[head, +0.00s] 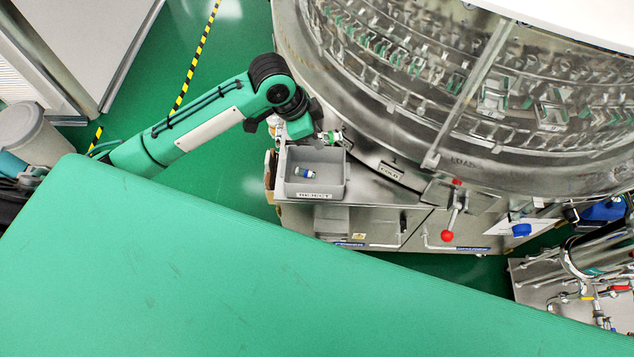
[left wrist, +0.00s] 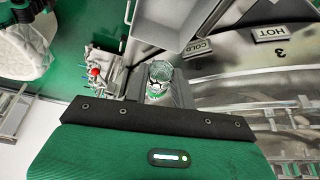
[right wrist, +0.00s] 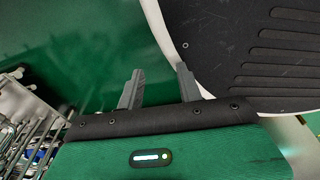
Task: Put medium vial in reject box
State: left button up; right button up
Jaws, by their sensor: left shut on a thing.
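My left gripper (head: 322,136) is over the back edge of the grey reject box (head: 291,190), shut on a small clear vial (head: 334,137). The vial also shows between the fingers in the left wrist view (left wrist: 160,72), with green showing on it. The grey box (left wrist: 168,22) is just beyond the fingertips there. Another small vial (head: 304,173) with a blue cap lies on its side inside the box. I cannot tell the sizes of the vials. My right gripper (right wrist: 158,84) is open and empty over green floor, and is not in the head view.
The rotary washer (head: 400,90) rises behind and right of the box. A red-knobbed lever (head: 447,235) sticks out to the right. A large green surface (head: 180,270) fills the front. A black ribbed surface (right wrist: 270,55) is right of my right gripper.

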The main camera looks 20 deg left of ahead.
pick_arm(q)
jog(key=shift+w+d+r+m+g+b, duration=0.15)
jog(key=shift+w+r+m+g+b, duration=0.3)
jog(key=shift+m, duration=0.65)
send_near(324, 180)
jog(key=x, duration=0.4)
jog(key=shift+f, duration=0.5)
pick_arm(e)
jog(key=w, duration=0.3)
jog(key=shift+a+r, duration=0.35)
jog(key=shift+s, duration=0.1)
